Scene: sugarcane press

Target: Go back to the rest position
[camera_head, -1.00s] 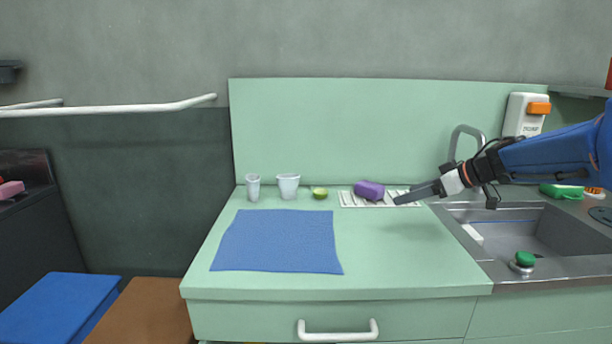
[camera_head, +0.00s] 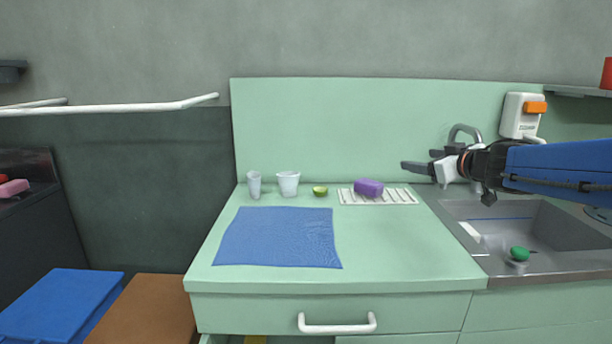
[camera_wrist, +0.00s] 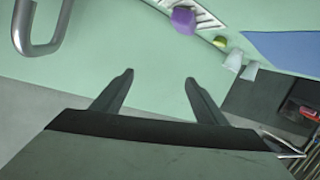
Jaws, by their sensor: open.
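My gripper (camera_head: 418,166) is open and empty, raised above the right end of the green counter, near the faucet. In the wrist view its two fingers (camera_wrist: 157,88) stand apart with nothing between them. The purple sponge (camera_head: 368,187) rests on the white ribbed rack (camera_head: 405,197), left of my gripper and apart from it. The sponge also shows in the wrist view (camera_wrist: 184,20).
A blue cloth (camera_head: 278,238) lies flat on the counter. Two white cups (camera_head: 288,183) and a cut lime (camera_head: 320,191) stand at the back. The sink (camera_head: 545,235), with a green-topped item (camera_head: 519,254), and the faucet (camera_head: 463,135) are at right. The counter's front right is clear.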

